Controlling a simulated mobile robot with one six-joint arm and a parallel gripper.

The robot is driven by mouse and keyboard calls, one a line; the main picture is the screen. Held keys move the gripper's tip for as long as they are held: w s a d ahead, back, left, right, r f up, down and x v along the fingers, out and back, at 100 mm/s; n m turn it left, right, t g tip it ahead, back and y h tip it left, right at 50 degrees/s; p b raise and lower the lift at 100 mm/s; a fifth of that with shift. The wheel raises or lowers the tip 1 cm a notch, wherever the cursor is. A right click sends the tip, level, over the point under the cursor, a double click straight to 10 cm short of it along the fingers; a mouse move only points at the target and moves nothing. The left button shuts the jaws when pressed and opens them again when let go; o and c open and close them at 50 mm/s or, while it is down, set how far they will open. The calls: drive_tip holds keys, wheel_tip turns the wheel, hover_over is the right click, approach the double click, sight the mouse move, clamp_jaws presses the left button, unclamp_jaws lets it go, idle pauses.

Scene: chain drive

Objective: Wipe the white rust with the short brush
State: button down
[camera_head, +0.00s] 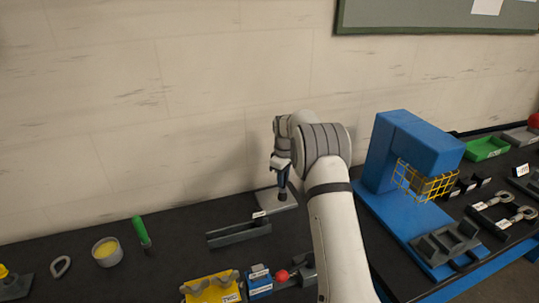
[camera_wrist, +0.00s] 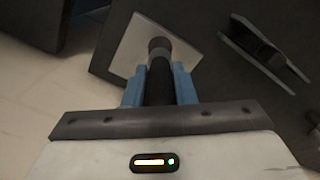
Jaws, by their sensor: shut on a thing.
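My gripper (camera_head: 281,168) is above a pale plate (camera_head: 268,205) near the back wall. Its blue fingers (camera_wrist: 159,90) are shut on a dark cylindrical tool, which looks like a short brush (camera_wrist: 160,78). The tool points down at the pale plate, which also shows in the wrist view (camera_wrist: 135,45). I cannot tell whether its end touches the plate. No white rust can be made out.
A grey channel-like tray (camera_head: 238,234) lies in front of the plate. A blue press (camera_head: 405,150) with a yellow guard stands to the right. The left back bench is clear.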

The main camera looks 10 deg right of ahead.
drive_tip(key=shift+a+r+p, duration=0.1)
drive_tip(key=shift+r+p, duration=1.15)
drive_tip(key=shift+r, duration=1.5)
